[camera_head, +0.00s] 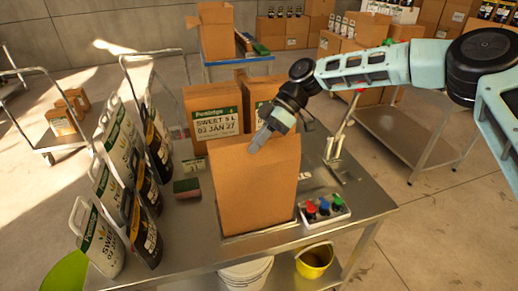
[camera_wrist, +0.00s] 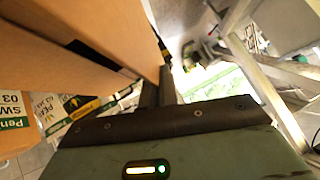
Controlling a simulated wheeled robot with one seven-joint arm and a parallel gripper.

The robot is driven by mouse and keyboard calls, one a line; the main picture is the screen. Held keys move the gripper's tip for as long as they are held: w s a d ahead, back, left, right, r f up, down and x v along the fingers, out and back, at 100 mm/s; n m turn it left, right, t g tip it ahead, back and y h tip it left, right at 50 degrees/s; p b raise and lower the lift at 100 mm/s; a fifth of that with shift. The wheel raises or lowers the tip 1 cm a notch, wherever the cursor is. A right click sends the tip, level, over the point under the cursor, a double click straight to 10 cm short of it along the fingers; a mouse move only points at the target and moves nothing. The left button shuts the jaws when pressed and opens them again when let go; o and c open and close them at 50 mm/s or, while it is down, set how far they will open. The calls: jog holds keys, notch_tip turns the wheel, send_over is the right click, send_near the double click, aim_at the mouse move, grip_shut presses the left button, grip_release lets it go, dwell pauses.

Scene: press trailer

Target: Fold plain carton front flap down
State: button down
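The plain carton (camera_head: 255,195) stands on the metal table in the middle of the head view. Its tall, unprinted front faces me, with the front flap (camera_head: 250,155) standing upright at the top. My gripper (camera_head: 258,140) is at the flap's upper edge, pointing down and left. In the wrist view, brown cardboard (camera_wrist: 95,30) fills the upper left, with a dark gap between panels. The fingers (camera_wrist: 160,85) are close together beside the cardboard edge, with nothing seen between them. I cannot tell whether they touch the flap. The carton's inside is hidden in the head view.
Two labelled cartons (camera_head: 213,117) stand behind. A yellow bucket (camera_head: 314,262) is below.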

jog(key=shift+w+a+f+m+g+h+b, duration=0.15)
jog(key=shift+w+f+m+g+b, duration=0.3)
jog(key=shift+g+b, duration=0.35)
jog(key=shift+w+a+f+m+g+h+b, duration=0.15)
jog(key=shift+w+f+m+g+b, duration=0.15)
jog(key=shift+w+m+g+b, duration=0.4)
jog(key=shift+w+a+f+m+g+b, duration=0.15)
jog(key=shift+w+f+m+g+b, duration=0.15)
jog(key=shift+g+b, duration=0.6)
jog(key=c, duration=2.1)
grip_release()
jog(key=o, duration=0.5)
jog(key=shift+c, duration=0.2)
